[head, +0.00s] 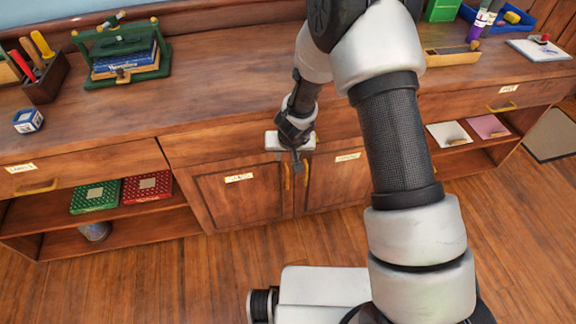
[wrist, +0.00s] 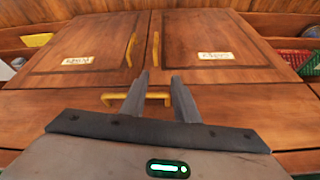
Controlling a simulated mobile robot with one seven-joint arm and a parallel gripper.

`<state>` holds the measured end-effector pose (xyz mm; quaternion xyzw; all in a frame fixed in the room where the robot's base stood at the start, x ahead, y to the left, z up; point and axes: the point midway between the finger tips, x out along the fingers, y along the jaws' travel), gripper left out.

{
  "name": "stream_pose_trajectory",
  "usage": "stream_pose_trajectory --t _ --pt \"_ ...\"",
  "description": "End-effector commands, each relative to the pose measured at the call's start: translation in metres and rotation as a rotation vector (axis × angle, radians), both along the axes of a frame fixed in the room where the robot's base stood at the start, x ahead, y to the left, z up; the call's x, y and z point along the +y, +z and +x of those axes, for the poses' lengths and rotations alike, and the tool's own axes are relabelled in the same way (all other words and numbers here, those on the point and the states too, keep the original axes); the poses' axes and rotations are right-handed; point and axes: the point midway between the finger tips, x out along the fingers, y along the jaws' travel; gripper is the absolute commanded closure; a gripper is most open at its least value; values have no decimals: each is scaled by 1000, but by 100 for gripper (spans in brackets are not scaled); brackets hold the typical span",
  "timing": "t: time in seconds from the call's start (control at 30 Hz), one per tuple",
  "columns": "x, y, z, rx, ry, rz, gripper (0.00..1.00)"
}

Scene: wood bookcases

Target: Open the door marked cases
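Two closed wooden cabinet doors stand side by side under the counter: the left door (head: 222,200) and the right door (head: 330,185). Each has a small label, too small for me to read surely, and a yellow vertical handle near the middle seam. The wrist view shows them upside down and swapped, so the left door (wrist: 235,38) is at right there and the right door (wrist: 95,40) at left. My gripper (head: 297,168) is in front of the seam by the handles. In the wrist view my gripper (wrist: 160,82) has its fingers apart, with nothing seen held.
A yellow drawer handle (wrist: 150,97) lies behind the fingers in the wrist view. Open shelves with green (head: 97,197) and red boxes (head: 147,187) are left of the doors. The counter holds a green press (head: 122,55) and a tool block (head: 45,82). Floor before the doors is clear.

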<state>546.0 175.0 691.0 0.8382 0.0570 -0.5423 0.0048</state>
Motion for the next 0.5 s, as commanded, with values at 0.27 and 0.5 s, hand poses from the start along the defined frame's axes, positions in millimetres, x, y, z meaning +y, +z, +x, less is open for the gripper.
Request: stream_pose_trajectory --t 0.27,0.5 --pt "-6 -64 -8 28 -17 -59 72" --pt "-4 -103 7 30 -18 -57 72"
